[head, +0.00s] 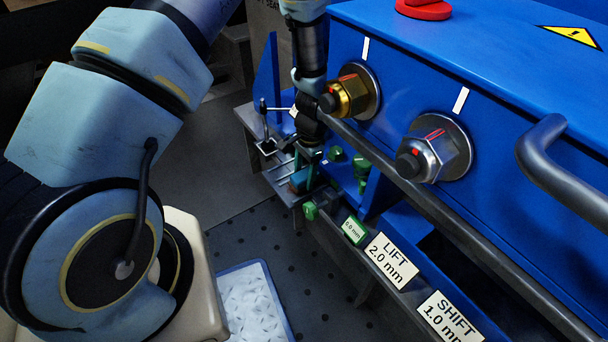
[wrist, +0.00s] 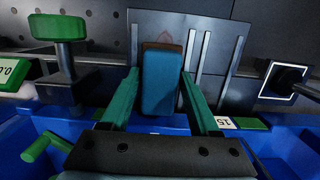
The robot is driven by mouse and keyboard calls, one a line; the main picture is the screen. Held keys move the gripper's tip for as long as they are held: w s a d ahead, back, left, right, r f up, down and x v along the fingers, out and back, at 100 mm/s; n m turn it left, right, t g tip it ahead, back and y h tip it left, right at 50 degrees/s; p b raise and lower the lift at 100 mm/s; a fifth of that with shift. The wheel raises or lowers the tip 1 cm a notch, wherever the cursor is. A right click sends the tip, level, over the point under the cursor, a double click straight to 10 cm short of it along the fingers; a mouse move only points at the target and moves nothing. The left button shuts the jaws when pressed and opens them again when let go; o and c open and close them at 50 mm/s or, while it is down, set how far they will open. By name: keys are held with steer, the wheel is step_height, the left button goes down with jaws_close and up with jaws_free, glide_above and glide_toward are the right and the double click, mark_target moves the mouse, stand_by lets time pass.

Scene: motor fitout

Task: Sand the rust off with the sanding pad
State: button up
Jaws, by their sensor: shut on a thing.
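The sanding pad (wrist: 161,84) is a blue block with a brown edge at its far end. My gripper (wrist: 160,78) is shut on it, with one teal finger on each side. In the head view my gripper (head: 307,160) points down beside the blue machine, with the blue pad (head: 299,180) low between its fingers. A grey slotted metal plate (wrist: 207,60) lies beyond and under the pad in the wrist view. A faint reddish rust patch (wrist: 166,36) shows on it just past the pad's brown edge. Whether the pad touches the plate is unclear, and the pad hides part of it.
A dark bar (head: 420,195) runs along the blue machine (head: 470,75), close by my gripper. A green-knobbed post (wrist: 60,35) stands left of the pad in the wrist view. A black post (wrist: 288,78) stands to the right. Labels (head: 391,261) line the front ledge.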

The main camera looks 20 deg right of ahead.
mark_target(304, 174)
steer(key=shift+r+p, duration=2.45)
steer(key=shift+r, duration=0.8)
